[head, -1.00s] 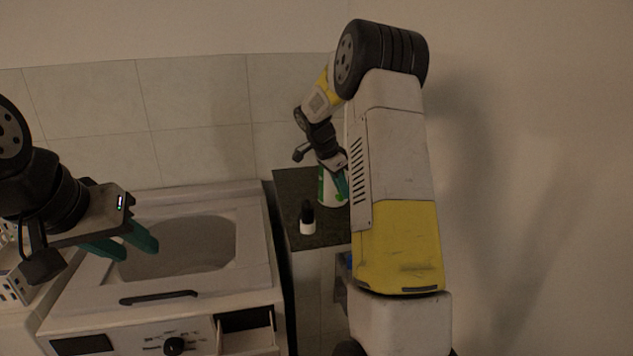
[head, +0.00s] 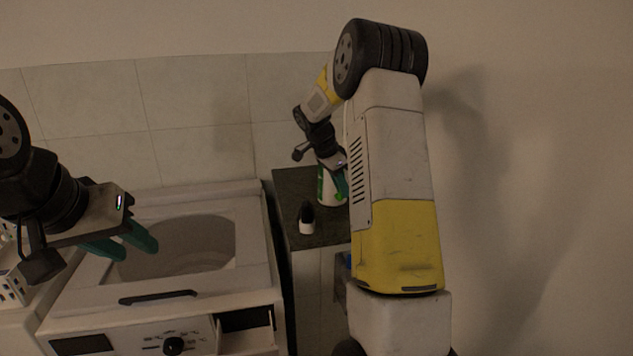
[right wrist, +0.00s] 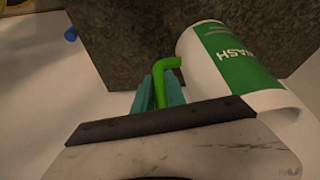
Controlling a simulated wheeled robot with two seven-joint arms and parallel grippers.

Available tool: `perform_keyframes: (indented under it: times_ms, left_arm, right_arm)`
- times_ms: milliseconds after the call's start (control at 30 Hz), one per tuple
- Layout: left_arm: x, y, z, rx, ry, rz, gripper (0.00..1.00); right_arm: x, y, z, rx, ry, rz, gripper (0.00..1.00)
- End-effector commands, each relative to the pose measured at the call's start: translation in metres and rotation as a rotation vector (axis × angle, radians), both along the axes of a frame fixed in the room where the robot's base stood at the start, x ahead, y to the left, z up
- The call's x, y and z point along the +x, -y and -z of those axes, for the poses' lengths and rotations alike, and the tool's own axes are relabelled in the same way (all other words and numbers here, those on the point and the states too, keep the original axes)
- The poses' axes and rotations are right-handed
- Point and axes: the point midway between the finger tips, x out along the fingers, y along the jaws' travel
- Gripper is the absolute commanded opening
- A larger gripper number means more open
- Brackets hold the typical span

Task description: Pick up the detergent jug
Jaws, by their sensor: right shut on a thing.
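The detergent jug (head: 325,190) is white with a green label and stands on the dark counter behind my right arm. In the right wrist view the jug (right wrist: 215,62) shows the letters "WASH" and a bright green handle (right wrist: 160,80). My right gripper (right wrist: 158,88) has its teal fingers shut on the green handle. In the head view my right gripper (head: 341,181) is at the jug's right side, partly hidden by my arm. My left gripper (head: 128,247) is open and empty above the washing machine, its two teal fingers apart.
A small white bottle with a black cap (head: 307,218) stands on the dark counter (head: 290,187) in front of the jug. The washing machine (head: 190,300) with its open detergent drawer (head: 246,330) is to the left. A tiled wall (head: 200,95) is close behind.

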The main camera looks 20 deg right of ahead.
Motion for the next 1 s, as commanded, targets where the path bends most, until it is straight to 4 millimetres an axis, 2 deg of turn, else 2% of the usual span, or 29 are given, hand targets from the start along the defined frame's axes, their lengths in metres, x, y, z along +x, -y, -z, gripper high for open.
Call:
perform_keyframes:
  times_ms: [467,1000]
  left_arm:
    - [0.000,0.000,0.000,0.000,0.000,0.000,0.36]
    - [0.000,0.000,0.000,0.000,0.000,0.000,0.36]
  right_arm:
    - [0.001,0.000,-0.012,-0.001,0.005,0.000,0.00]
    - [0.001,0.000,-0.063,0.000,0.005,0.000,0.00]
